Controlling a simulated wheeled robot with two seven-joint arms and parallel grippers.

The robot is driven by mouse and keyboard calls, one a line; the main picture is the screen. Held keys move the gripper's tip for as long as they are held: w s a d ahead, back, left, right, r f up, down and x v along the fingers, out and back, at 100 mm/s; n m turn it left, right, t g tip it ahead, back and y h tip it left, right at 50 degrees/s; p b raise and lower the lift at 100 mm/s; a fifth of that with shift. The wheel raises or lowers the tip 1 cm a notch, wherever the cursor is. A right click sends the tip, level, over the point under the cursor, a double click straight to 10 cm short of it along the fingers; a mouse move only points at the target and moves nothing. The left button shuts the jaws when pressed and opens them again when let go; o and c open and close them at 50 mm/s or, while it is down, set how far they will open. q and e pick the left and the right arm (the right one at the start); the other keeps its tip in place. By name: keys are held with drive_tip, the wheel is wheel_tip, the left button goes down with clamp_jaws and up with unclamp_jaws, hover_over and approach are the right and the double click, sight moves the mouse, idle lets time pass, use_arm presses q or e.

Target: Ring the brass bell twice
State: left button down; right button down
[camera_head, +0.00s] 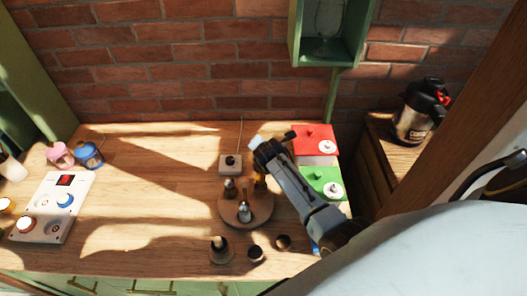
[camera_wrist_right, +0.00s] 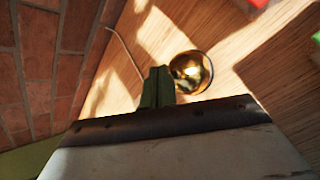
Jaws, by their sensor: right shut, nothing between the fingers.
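The brass bell (camera_wrist_right: 191,71) shows in the right wrist view as a shiny round golden dome on the wooden table. My right gripper (camera_wrist_right: 158,75) is shut and empty, with its dark green fingertips close beside the dome. I cannot tell whether they touch it. In the head view my right arm reaches in from the lower right, and its gripper (camera_head: 262,160) is over the back of a round wooden board. The gripper mostly hides the bell there. My left gripper is in neither view.
The round board (camera_head: 245,221) carries silver-topped pieces. Red (camera_head: 312,136) and green (camera_head: 318,177) boxes stand right of the gripper. Several small dark pieces sit in front. A white button panel (camera_head: 50,210) lies left.

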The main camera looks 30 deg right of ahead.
drive_tip(key=shift+r, duration=0.1)
wheel_tip(320, 180, up, 3)
drive_tip(key=p, duration=0.3)
drive_tip(key=shift+r+p, duration=0.2)
drive_tip(key=shift+p, duration=0.15)
drive_tip(key=shift+d+r, duration=0.1)
drive_tip(key=shift+r, duration=0.15)
wheel_tip(320, 180, up, 2)
drive_tip(key=shift+r, duration=0.1)
idle(2.2)
